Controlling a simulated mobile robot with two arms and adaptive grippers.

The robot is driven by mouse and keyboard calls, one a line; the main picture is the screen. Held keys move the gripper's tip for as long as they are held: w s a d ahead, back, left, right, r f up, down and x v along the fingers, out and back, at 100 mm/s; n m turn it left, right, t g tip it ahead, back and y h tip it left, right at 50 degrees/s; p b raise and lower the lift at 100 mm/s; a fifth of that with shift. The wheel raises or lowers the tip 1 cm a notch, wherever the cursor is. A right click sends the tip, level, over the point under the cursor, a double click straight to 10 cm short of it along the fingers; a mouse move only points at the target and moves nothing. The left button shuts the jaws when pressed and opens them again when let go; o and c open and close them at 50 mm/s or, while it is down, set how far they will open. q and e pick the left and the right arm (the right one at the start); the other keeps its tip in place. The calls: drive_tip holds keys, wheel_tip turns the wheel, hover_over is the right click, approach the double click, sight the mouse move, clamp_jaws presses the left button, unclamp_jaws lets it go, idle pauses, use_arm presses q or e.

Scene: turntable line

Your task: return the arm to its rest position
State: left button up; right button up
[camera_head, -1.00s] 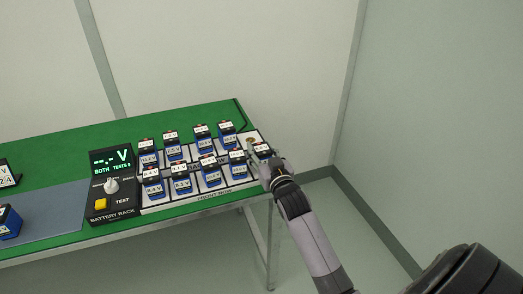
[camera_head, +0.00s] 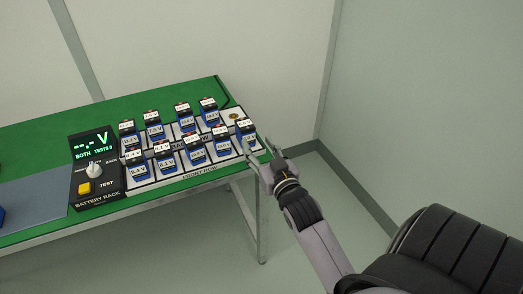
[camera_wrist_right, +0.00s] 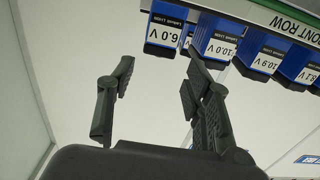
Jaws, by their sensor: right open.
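My right gripper (camera_head: 260,158) is at the right end of the battery rack, just off the table's right edge. Its fingers are apart with nothing between them; the right wrist view shows the same open fingers (camera_wrist_right: 155,95). The nearest battery (camera_head: 246,134) stands at the right end of the front row, beside the fingertips. In the right wrist view the battery marked 6.0 V (camera_wrist_right: 164,32) lies beyond the fingers and appears apart from them. My left gripper is not in view.
The battery rack (camera_head: 160,184) holds two rows of blue batteries on a green table (camera_head: 60,128). A round empty spot (camera_head: 233,115) shows at the back row's right end. A black tester (camera_head: 95,160) with a knob and yellow button stands at left. Floor right of the table is clear.

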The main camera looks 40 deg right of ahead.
drive_tip(key=shift+s+a, duration=0.15)
drive_tip(key=shift+s, duration=0.5)
